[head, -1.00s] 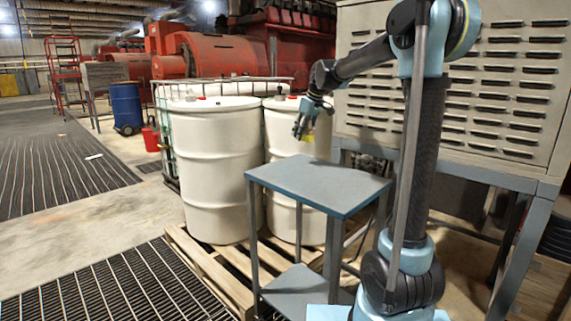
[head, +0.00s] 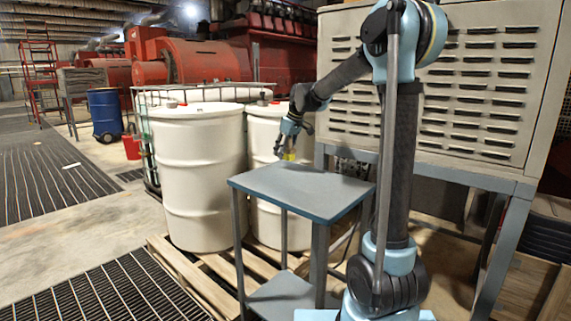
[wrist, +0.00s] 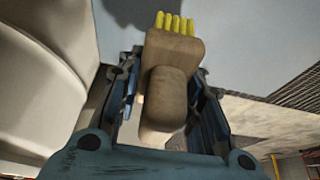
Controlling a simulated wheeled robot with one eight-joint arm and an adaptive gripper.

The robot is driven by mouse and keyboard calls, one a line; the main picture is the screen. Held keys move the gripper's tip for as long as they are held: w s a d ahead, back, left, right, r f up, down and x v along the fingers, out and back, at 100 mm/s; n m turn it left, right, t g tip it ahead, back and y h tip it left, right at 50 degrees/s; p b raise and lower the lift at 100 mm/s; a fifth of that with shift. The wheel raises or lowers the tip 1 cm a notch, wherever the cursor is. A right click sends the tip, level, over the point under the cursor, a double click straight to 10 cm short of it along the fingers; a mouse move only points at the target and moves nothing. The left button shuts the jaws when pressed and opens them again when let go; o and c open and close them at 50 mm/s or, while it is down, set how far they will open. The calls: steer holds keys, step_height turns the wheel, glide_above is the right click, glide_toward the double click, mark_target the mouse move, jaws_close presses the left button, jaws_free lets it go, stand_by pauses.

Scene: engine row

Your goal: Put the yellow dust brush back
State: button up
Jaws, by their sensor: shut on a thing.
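The yellow dust brush (wrist: 174,52) has a tan wooden body and handle and a short row of yellow bristles. My gripper (wrist: 168,92) is shut on its handle, with a finger on each side, in the wrist view. The bristles point away from my wrist. In the head view, my gripper (head: 283,147) points down just above the far edge of the grey stand's top (head: 305,192). A small yellow bit of the brush (head: 289,156) shows below the fingers there. Whether it touches the stand I cannot tell.
The stand's top looks bare, and it has a lower shelf (head: 285,297). White drums (head: 200,175) stand on a wooden pallet (head: 190,262) close behind and left of it. A louvred grey cabinet (head: 450,95) on legs is at the right. Open floor lies at the left.

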mark_target(292, 149)
steer(key=shift+f, duration=2.25)
steer(key=o, duration=1.2)
steer(key=shift+r, duration=0.1)
steer(key=v, duration=1.2)
